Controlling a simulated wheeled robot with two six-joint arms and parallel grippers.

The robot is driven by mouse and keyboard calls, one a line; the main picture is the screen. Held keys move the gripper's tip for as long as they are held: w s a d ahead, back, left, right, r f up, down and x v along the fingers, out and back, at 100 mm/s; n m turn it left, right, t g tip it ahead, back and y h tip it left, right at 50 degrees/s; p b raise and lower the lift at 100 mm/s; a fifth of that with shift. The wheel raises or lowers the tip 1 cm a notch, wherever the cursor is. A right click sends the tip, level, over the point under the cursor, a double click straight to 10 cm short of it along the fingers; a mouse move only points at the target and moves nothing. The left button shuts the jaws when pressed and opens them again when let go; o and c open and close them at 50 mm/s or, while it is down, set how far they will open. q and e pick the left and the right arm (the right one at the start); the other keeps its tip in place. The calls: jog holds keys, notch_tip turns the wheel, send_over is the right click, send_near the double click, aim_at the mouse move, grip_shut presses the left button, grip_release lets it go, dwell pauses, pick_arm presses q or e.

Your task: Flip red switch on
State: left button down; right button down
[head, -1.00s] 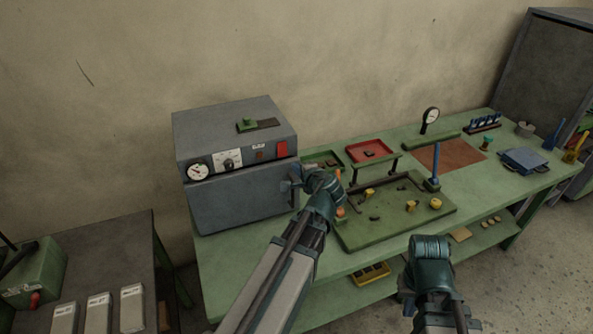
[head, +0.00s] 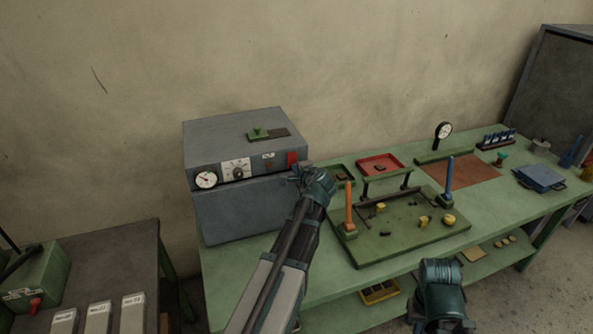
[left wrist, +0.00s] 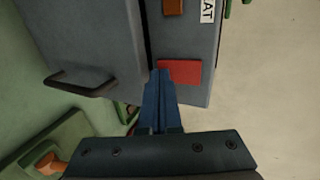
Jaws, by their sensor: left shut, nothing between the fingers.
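The red switch (head: 292,157) is a flat red rectangle at the right end of the front panel of a grey box-shaped machine (head: 240,140). It also shows in the left wrist view (left wrist: 184,72), just beside my fingertips. My left gripper (head: 297,171) is at the panel's lower right, with its shut blue fingers (left wrist: 157,82) pointing at the switch's edge. Nothing is between the fingers. I cannot tell whether they touch the switch. My right arm (head: 441,290) shows at the bottom right, but its fingers are not in view.
The panel also holds a gauge (head: 206,179), a dial (head: 237,169) and a small brown-red square (head: 268,165). The machine's door handle (left wrist: 80,85) sticks out below. An orange post (head: 349,207) and a blue post (head: 449,175) stand on a green board on the bench.

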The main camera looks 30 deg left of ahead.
jog(key=shift+f, duration=0.1)
dwell(0.4)
jog(key=shift+r+p, duration=0.7)
jog(key=shift+r, duration=0.15)
